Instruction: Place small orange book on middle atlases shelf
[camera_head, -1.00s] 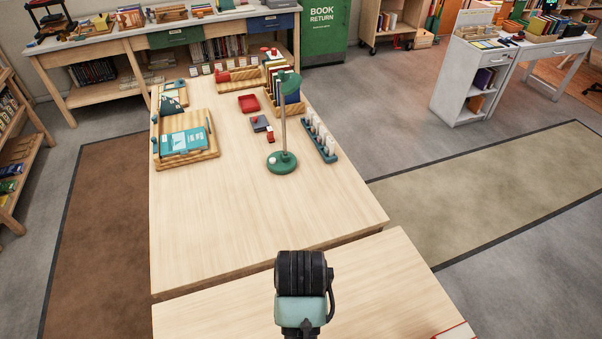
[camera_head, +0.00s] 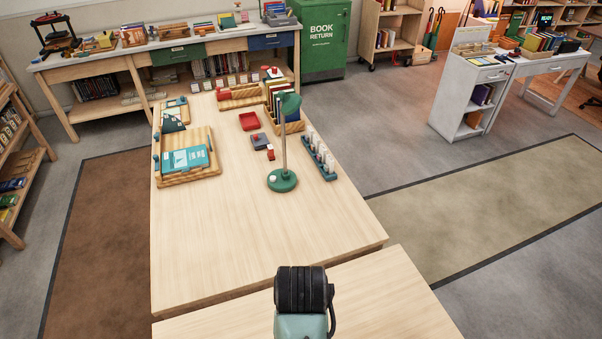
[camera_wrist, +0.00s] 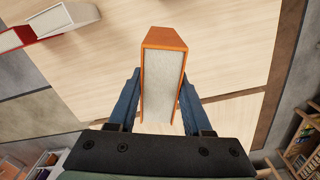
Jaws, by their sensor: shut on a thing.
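The small orange book (camera_wrist: 163,78) is in my gripper (camera_wrist: 163,100), in the wrist view. Its orange cover wraps a pale page block, and it stands out beyond the two blue fingers, which press on its sides. Light wooden table tops show beyond it. In the head view a dark, ribbed part of my arm (camera_head: 303,290) shows at the bottom, but the fingers and the orange book are out of that picture. I cannot pick out the middle atlases shelf in these frames.
A long wooden table (camera_head: 240,235) holds a green lamp (camera_head: 282,180), a teal book on a wooden board (camera_head: 203,173), and a book rack. A wooden shelf (camera_head: 20,165) stands at far left. A green book return bin (camera_head: 322,45) stands behind. Grey floor is free at right.

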